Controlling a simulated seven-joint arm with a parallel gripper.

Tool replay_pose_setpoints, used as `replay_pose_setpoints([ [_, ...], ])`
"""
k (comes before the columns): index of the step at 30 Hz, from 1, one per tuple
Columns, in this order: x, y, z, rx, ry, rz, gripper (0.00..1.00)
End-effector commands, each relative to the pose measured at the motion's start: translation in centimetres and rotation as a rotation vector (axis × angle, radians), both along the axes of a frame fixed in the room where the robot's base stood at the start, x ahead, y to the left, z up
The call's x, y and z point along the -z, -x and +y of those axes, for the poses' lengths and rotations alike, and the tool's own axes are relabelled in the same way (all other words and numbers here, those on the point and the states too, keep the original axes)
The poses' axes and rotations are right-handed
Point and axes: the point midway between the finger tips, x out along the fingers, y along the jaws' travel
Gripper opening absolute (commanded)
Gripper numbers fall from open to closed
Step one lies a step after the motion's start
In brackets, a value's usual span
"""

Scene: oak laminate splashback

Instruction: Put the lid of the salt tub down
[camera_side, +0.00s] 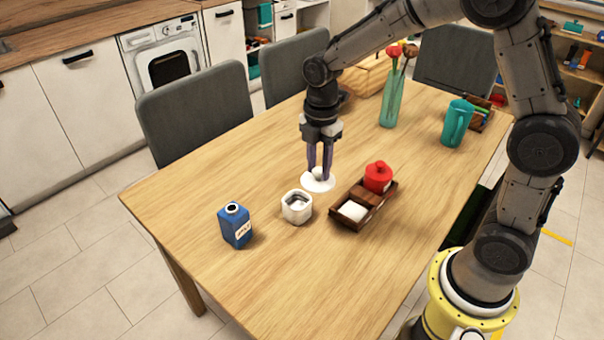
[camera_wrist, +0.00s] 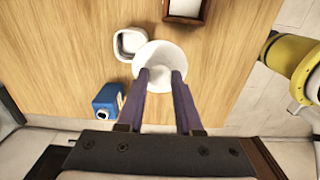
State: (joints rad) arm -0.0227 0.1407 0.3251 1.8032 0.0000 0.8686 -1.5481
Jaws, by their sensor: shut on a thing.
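The round white lid (camera_side: 316,186) of the salt tub is under my gripper (camera_side: 319,171), beyond and to the right of the tub. My gripper is shut on the knob of the lid, with both fingers pointing down. The lid looks level and close to the table; I cannot tell whether it touches. In the wrist view the lid (camera_wrist: 160,54) lies between and beyond my fingertips (camera_wrist: 160,76). The white salt tub (camera_side: 297,209) stands open on the table, and it also shows in the wrist view (camera_wrist: 125,46).
A blue bottle (camera_side: 235,229) stands left of the tub. A wooden tray (camera_side: 345,221) with a red pot (camera_side: 378,178) and a white block (camera_side: 353,211) lies at right. A vase (camera_side: 391,100) and a teal pitcher (camera_side: 457,124) stand farther back. The table left of the lid is clear.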

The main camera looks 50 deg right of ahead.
Motion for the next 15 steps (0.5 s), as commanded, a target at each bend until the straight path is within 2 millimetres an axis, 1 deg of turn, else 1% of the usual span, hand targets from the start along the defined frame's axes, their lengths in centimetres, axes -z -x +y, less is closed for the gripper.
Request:
replay_pose_setpoints([
  [1,-0.5,1.3,0.0,0.000,0.000,0.001,0.00],
  [6,-1.8,4.5,-0.1,0.000,0.000,0.002,0.00],
  [9,-2.4,5.9,-0.1,0.000,0.000,0.003,0.00],
  [15,-3.0,7.3,-0.2,0.000,0.000,0.003,0.00],
])
